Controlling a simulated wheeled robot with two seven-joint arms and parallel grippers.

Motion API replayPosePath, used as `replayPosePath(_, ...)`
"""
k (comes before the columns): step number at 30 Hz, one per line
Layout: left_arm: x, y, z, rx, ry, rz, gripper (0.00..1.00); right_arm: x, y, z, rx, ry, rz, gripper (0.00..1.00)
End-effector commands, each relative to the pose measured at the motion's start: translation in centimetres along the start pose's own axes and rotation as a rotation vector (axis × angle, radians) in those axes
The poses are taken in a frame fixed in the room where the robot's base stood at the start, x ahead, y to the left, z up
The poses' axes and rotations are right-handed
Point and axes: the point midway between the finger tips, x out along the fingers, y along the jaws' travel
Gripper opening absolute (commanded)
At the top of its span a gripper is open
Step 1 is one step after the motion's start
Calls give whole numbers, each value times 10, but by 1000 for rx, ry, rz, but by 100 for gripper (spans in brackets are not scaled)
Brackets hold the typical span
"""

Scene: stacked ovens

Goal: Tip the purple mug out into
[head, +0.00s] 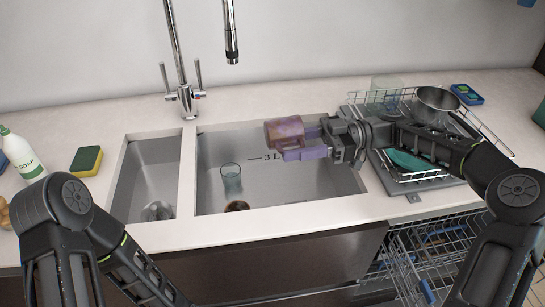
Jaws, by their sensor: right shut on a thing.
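The purple mug (284,131) is held above the large right sink basin (320,187). It lies tilted on its side, with brownish marks on it. My right gripper (306,143), reaching in from the right, is shut on the mug. I cannot tell exactly where the fingers touch it, and no liquid can be seen falling. My left arm comes in at the lower left, and its gripper is out of view.
A clear glass (231,178) and a brown round thing (237,206) are in the large basin. The tap (185,95) stands behind. A dish rack (415,175) with a metal pot (437,103) is at right; soap (20,155) and a sponge (87,160) are at left. A dishwasher rack (435,250) is pulled out.

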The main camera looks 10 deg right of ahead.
Motion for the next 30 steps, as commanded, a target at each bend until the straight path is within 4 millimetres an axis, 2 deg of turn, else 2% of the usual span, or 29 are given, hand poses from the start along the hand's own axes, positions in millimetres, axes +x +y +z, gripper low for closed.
replayPosePath(6, 24, -10, 0, 0, 0, 0, 36, 14, 0, 29, -10, -187, 1, 0)
replayPosePath(11, 28, -11, 0, 0, 0, 0, 36, 19, 0, 36, -9, -267, 3, 0)
replayPosePath(20, 28, -11, 0, 0, 0, 0, 36, 19, 0, 37, -8, -275, 3, 0)
replayPosePath(30, 48, -19, 0, 0, 0, 0, 36, 26, 0, 74, -15, -530, 4, 0)
